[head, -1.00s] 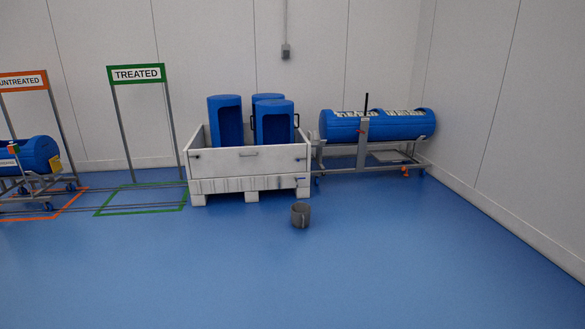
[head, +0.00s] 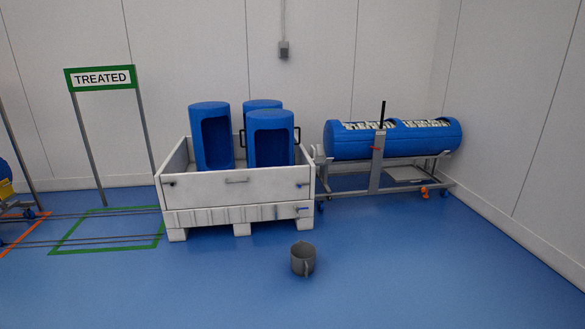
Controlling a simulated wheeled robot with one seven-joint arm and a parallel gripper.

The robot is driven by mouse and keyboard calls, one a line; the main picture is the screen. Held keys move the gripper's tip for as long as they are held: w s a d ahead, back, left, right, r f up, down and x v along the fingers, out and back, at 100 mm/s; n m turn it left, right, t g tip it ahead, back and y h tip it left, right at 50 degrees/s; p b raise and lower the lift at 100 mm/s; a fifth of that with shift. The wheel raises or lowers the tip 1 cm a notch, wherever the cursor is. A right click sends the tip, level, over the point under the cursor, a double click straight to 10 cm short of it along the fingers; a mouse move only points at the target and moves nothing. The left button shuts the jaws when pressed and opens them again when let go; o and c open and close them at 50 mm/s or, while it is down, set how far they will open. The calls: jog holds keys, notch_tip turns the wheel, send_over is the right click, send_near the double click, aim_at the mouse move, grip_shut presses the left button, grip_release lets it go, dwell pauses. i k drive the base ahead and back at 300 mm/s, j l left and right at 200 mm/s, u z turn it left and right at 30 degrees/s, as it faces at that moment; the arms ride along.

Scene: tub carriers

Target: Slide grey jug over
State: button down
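The grey jug (head: 303,262) stands upright on the blue floor, in front of the right front corner of the white crate. Its handle faces toward me, slightly right. The floor around it is bare. My gripper does not show in the head view.
The white crate (head: 240,190) holds blue tubs (head: 209,130) behind the jug. A blue tub carrier (head: 395,140) on a wheeled frame stands by the wall at right. A green TREATED sign (head: 101,78) stands at left over a green floor outline (head: 110,250). The near floor is clear.

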aim_at(302, 254)
jog(key=i, duration=1.9)
jog(key=i+l+u, duration=0.15)
jog(key=i+u, duration=0.3)
jog(key=i, duration=0.25)
jog(key=i+l+u, duration=0.45)
jog(key=i, duration=0.25)
jog(key=i+l+u, duration=0.4)
jog(key=i+l, duration=0.2)
